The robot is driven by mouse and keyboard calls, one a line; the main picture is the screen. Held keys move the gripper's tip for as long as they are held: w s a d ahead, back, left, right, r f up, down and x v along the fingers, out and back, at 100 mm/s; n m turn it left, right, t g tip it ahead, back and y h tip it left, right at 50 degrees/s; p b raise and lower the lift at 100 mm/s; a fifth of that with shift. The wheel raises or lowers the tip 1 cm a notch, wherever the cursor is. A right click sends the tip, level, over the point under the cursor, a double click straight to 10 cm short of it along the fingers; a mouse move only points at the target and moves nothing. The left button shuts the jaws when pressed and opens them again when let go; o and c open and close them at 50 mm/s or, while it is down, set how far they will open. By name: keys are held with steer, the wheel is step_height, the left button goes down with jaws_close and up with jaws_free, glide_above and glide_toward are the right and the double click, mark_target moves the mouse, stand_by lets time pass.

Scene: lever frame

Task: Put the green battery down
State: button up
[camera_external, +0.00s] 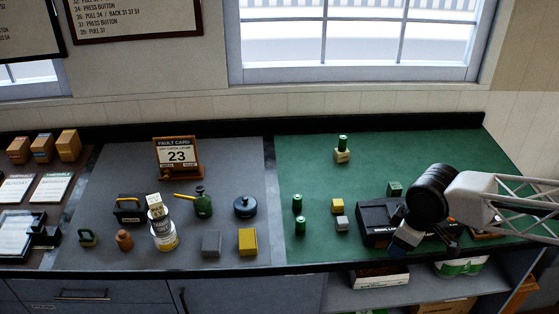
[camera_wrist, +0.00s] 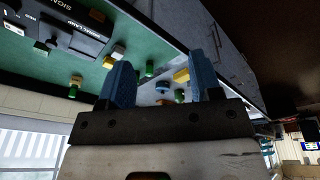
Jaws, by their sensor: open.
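Three green cylinders that look like batteries are in view. One green battery (camera_external: 342,141) stands upright on a small tan block (camera_external: 342,156) at the back of the green mat. Two more, a green battery (camera_external: 297,202) and another green battery (camera_external: 300,226), stand on the mat's left part. I cannot tell which one the task means. My gripper (camera_external: 424,244) is at the right, over or in front of the black box. In the wrist view my gripper (camera_wrist: 160,60) has its blue fingers spread, with nothing held between them. Green pieces show beyond the fingers.
A black box (camera_external: 378,219) with a green block (camera_external: 394,189) behind it is at the right. Yellow (camera_external: 337,205) and grey (camera_external: 342,223) blocks are mid-mat. The grey mat (camera_external: 225,160) holds a fault card (camera_external: 178,155), cans and blocks. The back of the green mat is mostly clear.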

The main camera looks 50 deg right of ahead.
steer(key=s+a+f+m, duration=0.1)
steer(key=s+f, duration=0.1)
steer(key=s, duration=0.3)
steer(key=shift+s+a+f+m, duration=0.3)
steer(key=shift+a+f+m, duration=0.1)
stand_by(0.9)
